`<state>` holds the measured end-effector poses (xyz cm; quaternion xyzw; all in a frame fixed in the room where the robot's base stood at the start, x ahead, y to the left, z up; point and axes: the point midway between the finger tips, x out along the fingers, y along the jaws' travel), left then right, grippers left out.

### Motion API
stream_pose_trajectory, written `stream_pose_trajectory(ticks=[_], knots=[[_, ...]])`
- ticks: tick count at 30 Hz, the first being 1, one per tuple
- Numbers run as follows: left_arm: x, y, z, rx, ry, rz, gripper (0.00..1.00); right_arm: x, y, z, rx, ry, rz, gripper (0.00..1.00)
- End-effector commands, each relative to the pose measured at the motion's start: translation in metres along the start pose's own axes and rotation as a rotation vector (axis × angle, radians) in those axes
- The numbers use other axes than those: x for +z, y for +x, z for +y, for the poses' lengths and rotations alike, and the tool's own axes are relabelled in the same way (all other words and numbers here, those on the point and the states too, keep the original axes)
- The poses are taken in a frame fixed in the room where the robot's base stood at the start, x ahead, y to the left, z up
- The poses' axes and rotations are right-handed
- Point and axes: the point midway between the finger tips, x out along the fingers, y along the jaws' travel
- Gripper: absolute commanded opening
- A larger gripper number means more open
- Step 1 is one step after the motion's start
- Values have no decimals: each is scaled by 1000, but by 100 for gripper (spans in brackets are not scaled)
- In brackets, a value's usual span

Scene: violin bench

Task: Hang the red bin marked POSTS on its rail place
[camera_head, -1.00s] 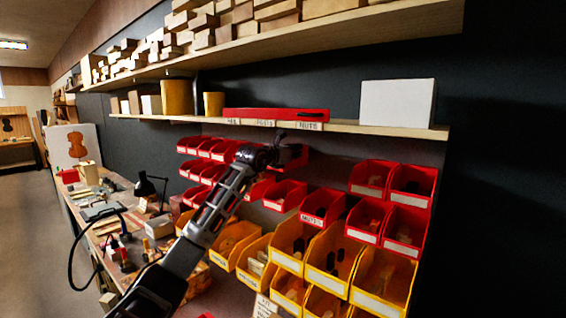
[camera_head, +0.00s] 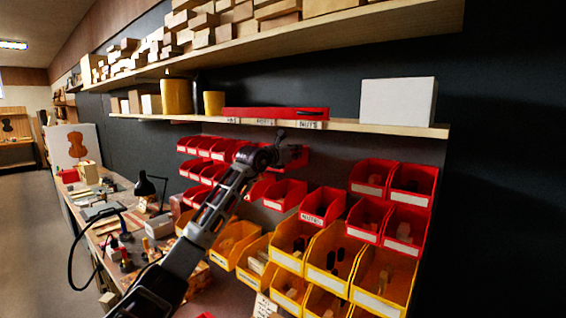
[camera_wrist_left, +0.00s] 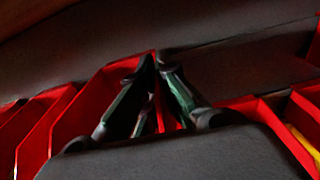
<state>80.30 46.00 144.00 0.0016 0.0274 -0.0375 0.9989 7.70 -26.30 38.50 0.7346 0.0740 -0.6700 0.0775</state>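My left gripper (camera_head: 284,150) is up at the top row of red bins, under the lower shelf. A red bin (camera_head: 301,157) shows just behind and to the right of it, largely hidden; its marking cannot be read. In the left wrist view my left gripper (camera_wrist_left: 153,66) has its fingers drawn together at the tips, with a red bin wall (camera_wrist_left: 168,112) between them. The red bin's slanting side (camera_wrist_left: 85,118) shows to the left of the fingers. Whether its back touches the rail is hidden. My right gripper is not in view.
Other red bins (camera_head: 285,194) hang close below and to both sides, with yellow bins (camera_head: 333,258) beneath. The wooden shelf (camera_head: 345,126) with a red case (camera_head: 275,114) and white box (camera_head: 397,101) is close overhead. The cluttered bench (camera_head: 112,222) runs left.

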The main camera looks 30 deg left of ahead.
Motion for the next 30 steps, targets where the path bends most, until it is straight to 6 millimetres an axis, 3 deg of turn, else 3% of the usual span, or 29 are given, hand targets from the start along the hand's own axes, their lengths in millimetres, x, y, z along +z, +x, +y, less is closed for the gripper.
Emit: stream_pose_trajectory(ticks=[30], knots=[[-9, 0, 0, 0, 0, -1, 0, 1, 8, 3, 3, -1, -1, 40]])
